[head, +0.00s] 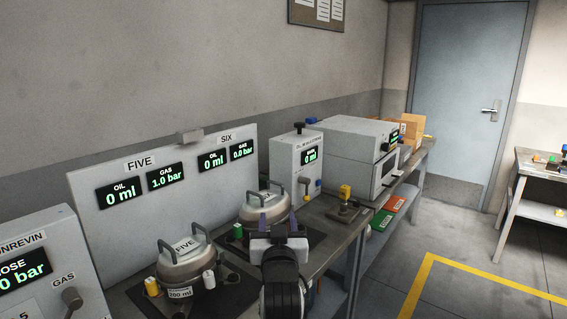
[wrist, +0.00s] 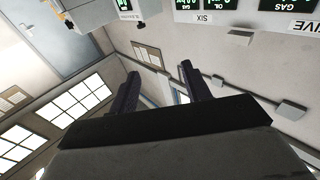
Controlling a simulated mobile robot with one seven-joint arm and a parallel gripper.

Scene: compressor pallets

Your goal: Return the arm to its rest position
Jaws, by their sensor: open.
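My gripper (head: 278,222) is in the lower middle of the head view, above the front of the bench near the compressor pot labelled SIX (head: 264,208). Its two dark fingers stand apart with nothing between them. They also show spread apart in the wrist view (wrist: 158,88), against the far walls and windows. My arm comes up from the bottom edge of the head view. The pot labelled FIVE (head: 184,258) stands to the left of my gripper, with its lid on. The lower part of SIX is partly hidden behind my gripper.
A panel (head: 100,222) with oil and gas displays stands behind the pots. A white dosing box (head: 296,165) and a larger white machine (head: 345,142) stand further right on the bench. A grey box with a GAS knob (head: 50,262) is at left. Floor beyond the yellow line (head: 490,278) is clear.

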